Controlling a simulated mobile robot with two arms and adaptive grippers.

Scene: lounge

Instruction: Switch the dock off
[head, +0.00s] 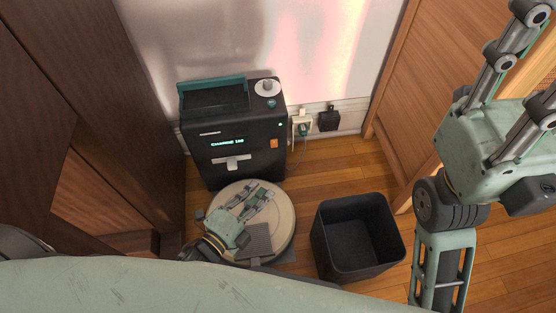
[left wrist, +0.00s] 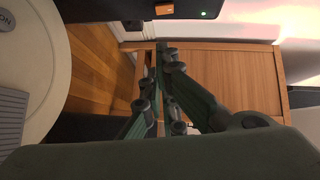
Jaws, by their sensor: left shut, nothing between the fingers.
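The dock (head: 240,120) is a black box against the wall with a teal handle, a lit display and a white lever-like part on its front. An orange switch (head: 274,143) sits at the right of its front, below a small green light (head: 280,125). The left wrist view shows the switch (left wrist: 164,9) and light (left wrist: 204,13) at the top edge. My left gripper (head: 268,191) is shut and empty, in front of and below the switch, apart from it, over the round disc. My right gripper (head: 542,58) is at the right, fingers apart, tips partly cut off.
A beige round disc (head: 286,222) lies before the dock. A black open bin (head: 384,218) stands to its right. A socket with plugs (head: 303,127) is on the wall. Dark wood furniture (head: 100,185) closes off the left; a wooden cabinet (head: 440,85) stands right.

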